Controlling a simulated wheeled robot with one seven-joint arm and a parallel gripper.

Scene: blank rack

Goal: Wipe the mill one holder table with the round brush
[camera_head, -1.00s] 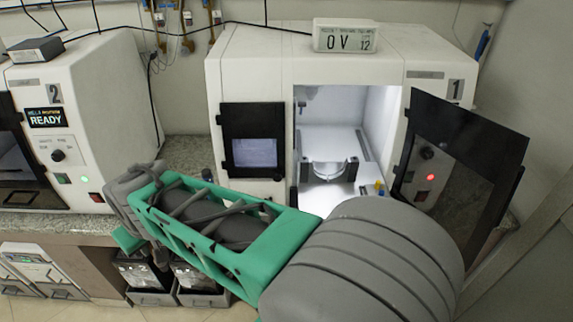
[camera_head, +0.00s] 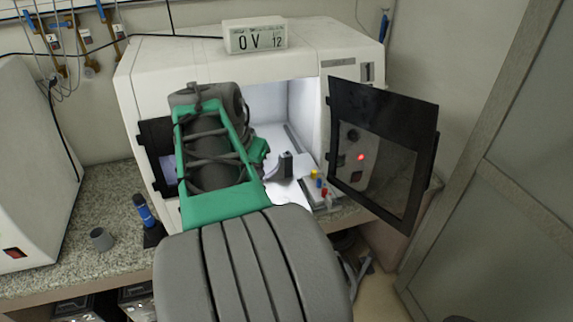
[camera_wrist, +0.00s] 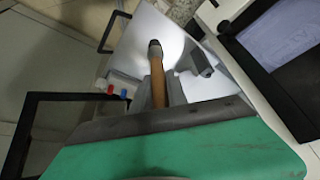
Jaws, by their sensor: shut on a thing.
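The mill one holder table (camera_head: 285,168) shows in the lit chamber of the right-hand mill (camera_head: 345,50), partly behind my arm. A grey clamp post (camera_wrist: 202,62) of the holder shows in the wrist view, right of the brush. The round brush (camera_wrist: 157,80) has a wooden handle and a dark rounded end that points into the white chamber. My gripper (camera_wrist: 160,110) is shut on the brush; its fingertips are hard to make out. In the head view my forearm hides the gripper and brush. I cannot tell whether the brush touches the table.
The mill's dark door (camera_head: 380,150) stands open on the right of the opening. Coloured knobs (camera_head: 319,182) sit on the front ledge. A blue-handled tool (camera_head: 145,212) and a grey cup (camera_head: 101,239) stand on the granite counter at left.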

